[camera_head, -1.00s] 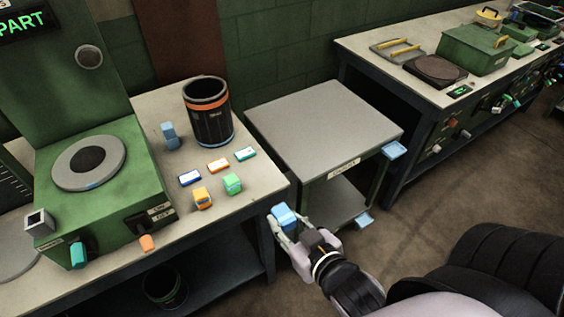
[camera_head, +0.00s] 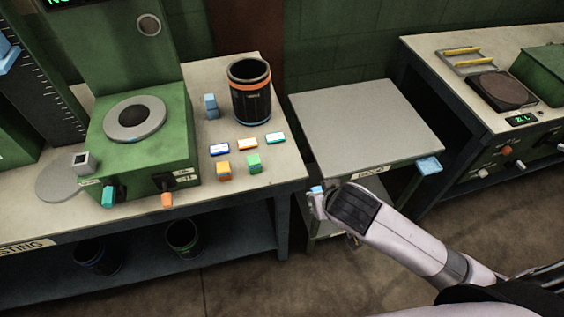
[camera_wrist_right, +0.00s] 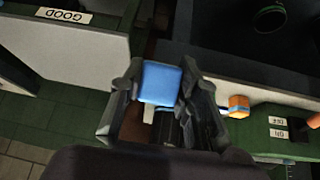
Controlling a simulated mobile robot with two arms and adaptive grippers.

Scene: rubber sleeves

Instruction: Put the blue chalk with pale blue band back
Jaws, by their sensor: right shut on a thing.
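My right gripper (camera_head: 319,204) is shut on a blue block (camera_wrist_right: 160,83), which shows clearly between its fingers in the right wrist view. In the head view only a small bit of the held block (camera_head: 317,189) shows, in front of the gap between the left bench and the small grey-topped table. I cannot make out a pale band on it. Another blue block (camera_head: 210,106) stands on the left bench beside the dark bin. An orange block (camera_head: 223,172) and a green block (camera_head: 254,164) stand near the bench front. My left gripper is not in view.
Three small labelled cards lie behind the blocks: blue-edged (camera_head: 220,149), orange (camera_head: 247,144) and teal (camera_head: 275,138). A dark bin with an orange band (camera_head: 250,95) stands behind. A green machine (camera_head: 150,165) fills the bench's left. The grey table top (camera_head: 365,120) is bare.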

